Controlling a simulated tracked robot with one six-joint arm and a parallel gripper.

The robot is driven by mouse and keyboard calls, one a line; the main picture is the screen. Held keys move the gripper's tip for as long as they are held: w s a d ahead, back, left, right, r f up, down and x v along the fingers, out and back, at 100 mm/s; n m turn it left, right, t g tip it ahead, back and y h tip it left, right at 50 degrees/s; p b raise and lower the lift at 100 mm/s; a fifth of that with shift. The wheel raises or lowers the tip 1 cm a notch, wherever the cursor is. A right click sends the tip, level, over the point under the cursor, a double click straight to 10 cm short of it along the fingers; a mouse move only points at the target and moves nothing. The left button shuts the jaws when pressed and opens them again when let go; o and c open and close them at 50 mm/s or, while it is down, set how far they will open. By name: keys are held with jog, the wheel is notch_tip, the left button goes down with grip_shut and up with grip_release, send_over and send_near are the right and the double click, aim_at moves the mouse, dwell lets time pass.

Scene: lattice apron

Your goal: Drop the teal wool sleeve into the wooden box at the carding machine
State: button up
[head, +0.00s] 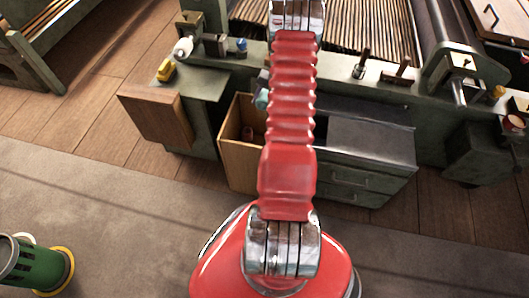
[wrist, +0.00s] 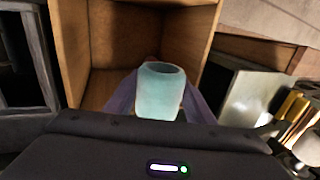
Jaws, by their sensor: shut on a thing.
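The teal wool sleeve (wrist: 161,92) is a pale hollow tube, held upright in the wrist view. My gripper (wrist: 157,108) is shut on it, with purplish fingers on either side. In the head view a small part of the sleeve (head: 262,101) shows at the left edge of my red arm, which hides most of my gripper. The open wooden box (head: 238,168) stands on the floor against the carding machine (head: 205,84), partly behind my arm. In the wrist view the box's inside (wrist: 118,42) lies behind the sleeve. The sleeve appears above the box opening; its exact height is unclear.
A small reddish thing (head: 247,133) shows inside the box. A brown wooden panel (head: 157,115) stands left of it, and a grey drawer cabinet (head: 365,150) to its right. A green cylinder with yellow rings (head: 38,262) is at lower left. The grey floor in front is mostly clear.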

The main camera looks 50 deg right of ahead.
jog(key=shift+f, duration=2.85)
jog(key=o, duration=0.9)
jog(key=v, duration=1.3)
jog(key=shift+s+r, duration=0.2)
jog(key=shift+r, duration=0.15)
